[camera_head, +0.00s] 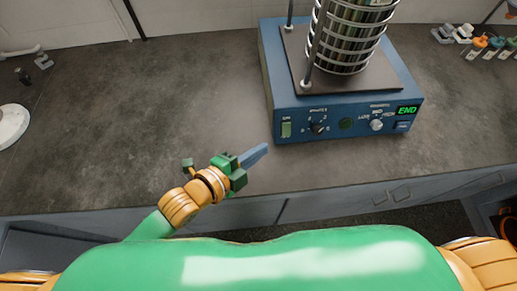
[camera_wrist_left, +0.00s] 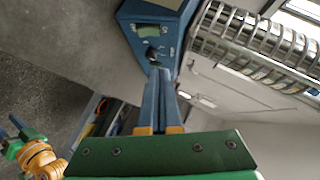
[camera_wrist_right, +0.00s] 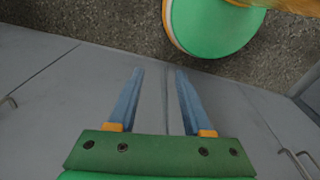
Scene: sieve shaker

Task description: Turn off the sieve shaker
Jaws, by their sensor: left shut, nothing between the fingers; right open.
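The blue sieve shaker (camera_head: 345,130) stands on the dark counter, with a stack of metal sieves (camera_head: 346,35) clamped on top. Its front panel has a green switch (camera_head: 286,129) at the left, a black knob (camera_head: 318,128), a pale knob (camera_head: 376,124) and a display (camera_head: 407,110) lit green with "END". My left gripper (camera_head: 263,150) is shut and empty, just left of and in front of the panel, apart from the switch. In the left wrist view, its fingertips (camera_wrist_left: 160,72) point toward the shaker's panel. My right gripper (camera_wrist_right: 159,70) is open and empty, facing grey cabinet fronts in the right wrist view.
The counter (camera_head: 140,100) is bare left of the shaker. Small coloured items (camera_head: 485,42) stand at the back right. A white round object (camera_head: 10,122) is at the far left. Grey cabinet fronts (camera_head: 330,204) run below the counter's front edge.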

